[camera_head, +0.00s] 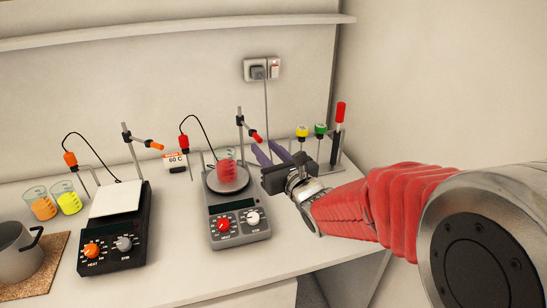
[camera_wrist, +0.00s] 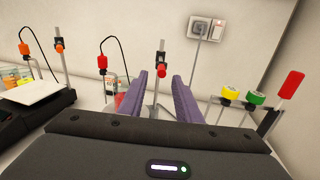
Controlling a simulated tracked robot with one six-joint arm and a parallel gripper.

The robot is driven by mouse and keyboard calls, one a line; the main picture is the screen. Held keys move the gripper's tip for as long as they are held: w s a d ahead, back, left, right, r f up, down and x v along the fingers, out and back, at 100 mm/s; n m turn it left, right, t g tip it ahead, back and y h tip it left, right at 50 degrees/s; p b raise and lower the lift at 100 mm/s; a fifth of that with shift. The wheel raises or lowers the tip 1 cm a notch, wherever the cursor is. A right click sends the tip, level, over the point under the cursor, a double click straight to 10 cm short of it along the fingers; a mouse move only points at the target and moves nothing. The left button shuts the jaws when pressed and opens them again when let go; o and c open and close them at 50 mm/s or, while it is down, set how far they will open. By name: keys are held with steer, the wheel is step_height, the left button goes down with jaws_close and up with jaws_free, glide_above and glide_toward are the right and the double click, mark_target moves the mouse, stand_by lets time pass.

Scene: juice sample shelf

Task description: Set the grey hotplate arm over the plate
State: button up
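The grey hotplate (camera_head: 238,228) stands mid-counter with a round plate (camera_head: 212,183) on top. A beaker of red liquid (camera_head: 227,170) stands on the plate. Behind it rises a thin upright rod (camera_head: 240,128) carrying a short arm with a red end (camera_head: 256,137), which points to the right, off to the side of the plate. In the wrist view the red-ended arm (camera_wrist: 160,73) appears between my fingers. My gripper (camera_head: 269,149) is open and empty, its purple fingers just right of the rod and close to the arm; contact cannot be told.
A black hotplate (camera_head: 113,228) with an orange-ended arm (camera_head: 154,145) stands left. A red probe (camera_head: 184,142) on a wire hangs beside the grey hotplate's rod. Yellow (camera_head: 302,131) and green (camera_head: 321,129) topped items and a red-handled post (camera_head: 340,113) stand right, behind my gripper. Beakers (camera_head: 41,207) are far left.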

steer(key=v, duration=0.3)
steer(key=shift+s+d, duration=0.15)
steer(key=shift+s, duration=0.15)
steer(key=shift+c, duration=0.3)
